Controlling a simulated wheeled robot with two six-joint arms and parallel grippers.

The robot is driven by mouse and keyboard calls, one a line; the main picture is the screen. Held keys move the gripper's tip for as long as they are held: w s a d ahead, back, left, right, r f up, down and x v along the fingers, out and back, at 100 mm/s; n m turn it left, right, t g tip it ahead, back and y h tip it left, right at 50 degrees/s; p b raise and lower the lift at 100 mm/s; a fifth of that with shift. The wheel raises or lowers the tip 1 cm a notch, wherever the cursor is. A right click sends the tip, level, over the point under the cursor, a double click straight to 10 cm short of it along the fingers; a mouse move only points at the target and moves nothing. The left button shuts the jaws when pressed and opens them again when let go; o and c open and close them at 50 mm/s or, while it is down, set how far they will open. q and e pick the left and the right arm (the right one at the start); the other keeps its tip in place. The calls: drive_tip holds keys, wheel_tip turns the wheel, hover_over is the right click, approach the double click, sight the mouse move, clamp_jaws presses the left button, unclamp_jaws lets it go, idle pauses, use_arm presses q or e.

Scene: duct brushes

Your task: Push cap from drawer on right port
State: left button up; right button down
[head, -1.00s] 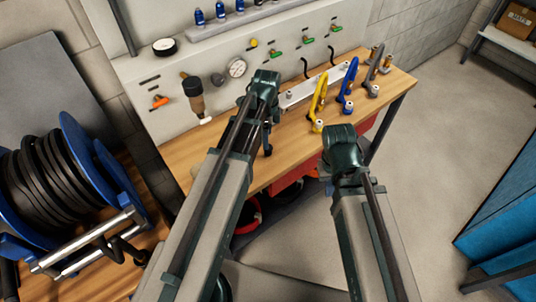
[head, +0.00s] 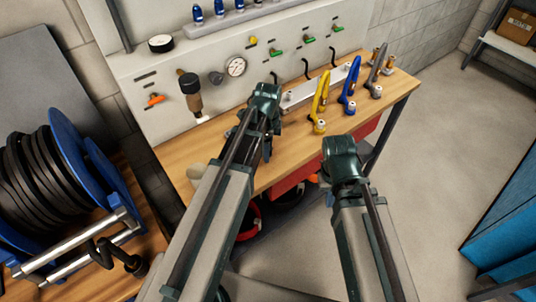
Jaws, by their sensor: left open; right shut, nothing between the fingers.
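A long red drawer front (head: 292,184) shows under the workbench, partly behind my arms; I cannot see into it. A metal port block (head: 303,92) lies on the bench against the panel, its left end close behind my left gripper. I cannot make out a cap or clearly tell the right port. My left gripper (head: 267,146) is open over the bench front, fingers pointing down and partly hidden by its own wrist. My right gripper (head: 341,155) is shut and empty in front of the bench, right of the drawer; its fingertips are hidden.
Yellow (head: 320,103), blue (head: 349,87) and grey (head: 376,71) upright fittings stand along the bench's right part. A panel (head: 165,62) with a gauge (head: 236,67) and valves rises behind. A blue hose reel (head: 84,179) is at left.

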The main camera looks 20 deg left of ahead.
use_arm(q)
drive_tip(key=shift+r, duration=0.1)
drive_tip(key=shift+c, duration=0.3)
clamp_jaws()
use_arm(e)
drive_tip(key=shift+r, duration=0.1)
